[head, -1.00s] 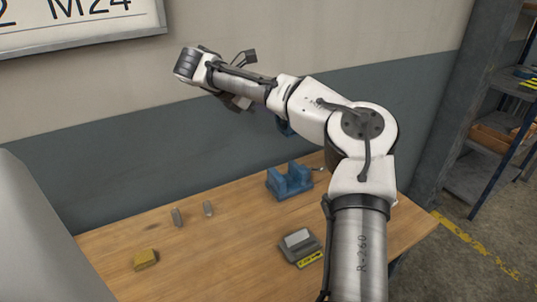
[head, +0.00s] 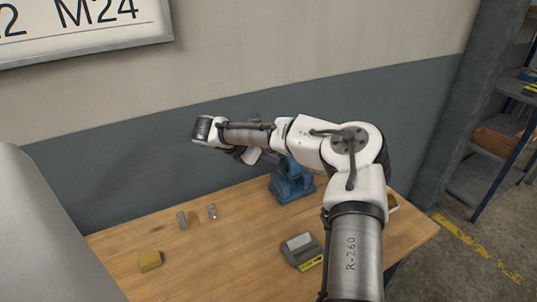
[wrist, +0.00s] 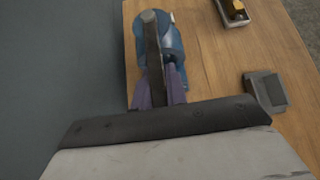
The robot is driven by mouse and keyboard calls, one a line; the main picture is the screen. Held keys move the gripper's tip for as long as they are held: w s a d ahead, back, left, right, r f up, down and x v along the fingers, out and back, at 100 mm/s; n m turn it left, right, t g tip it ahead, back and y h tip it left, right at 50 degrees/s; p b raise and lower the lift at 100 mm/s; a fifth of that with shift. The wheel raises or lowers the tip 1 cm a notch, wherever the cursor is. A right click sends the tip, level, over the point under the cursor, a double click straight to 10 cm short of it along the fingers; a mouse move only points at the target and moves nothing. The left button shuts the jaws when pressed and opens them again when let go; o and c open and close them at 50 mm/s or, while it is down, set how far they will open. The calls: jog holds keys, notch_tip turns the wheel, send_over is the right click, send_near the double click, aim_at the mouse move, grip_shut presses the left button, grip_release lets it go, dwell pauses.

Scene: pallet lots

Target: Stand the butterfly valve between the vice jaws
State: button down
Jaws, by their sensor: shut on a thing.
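The blue vice (head: 291,186) stands on the wooden bench, near its back edge. It also shows in the wrist view (wrist: 174,45), beyond my gripper. My gripper (wrist: 151,25) is shut on a purplish thing (wrist: 178,86), apparently the butterfly valve. Only parts of the valve show on both sides of the dark finger, and the rest is hidden behind it. In the head view my gripper (head: 258,156) is just left of the vice's top, and a small purple patch shows beside it. I cannot tell whether the valve touches the jaws.
The wall (head: 110,180) is close behind the bench. A shelf (head: 475,170) stands at the right.

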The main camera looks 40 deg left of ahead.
jog(key=shift+f, duration=0.5)
jog(key=c, duration=1.4)
grip_release()
jog(key=r+b+v, duration=0.1)
jog(key=b+v, duration=0.1)
jog(key=v, duration=1)
jog(key=shift+r, duration=0.15)
jog(key=shift+d, duration=0.1)
